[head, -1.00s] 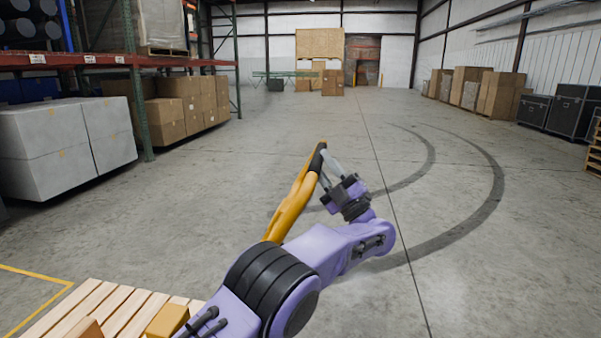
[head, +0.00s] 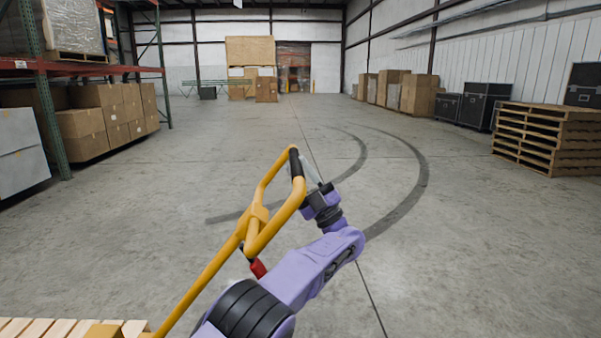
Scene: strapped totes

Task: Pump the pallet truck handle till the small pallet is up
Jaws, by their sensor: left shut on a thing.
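The yellow pallet truck handle (head: 213,268) rises from the bottom left to a loop with a black grip (head: 296,163) at its top. A red part (head: 257,268) shows below the loop. My left gripper (head: 306,170) is shut on the black grip at the loop's upper right side. The small wooden pallet (head: 60,329) shows only as light slats at the bottom left edge, with a bit of a box (head: 104,331) on it. The truck's body and forks are out of view, so the pallet's height cannot be told. My right gripper is not in view.
Racks with cardboard boxes (head: 100,120) stand at the left. A stack of empty pallets (head: 545,140), black cases (head: 483,107) and cartons (head: 400,92) line the right. The concrete floor ahead is clear, with dark curved tyre marks.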

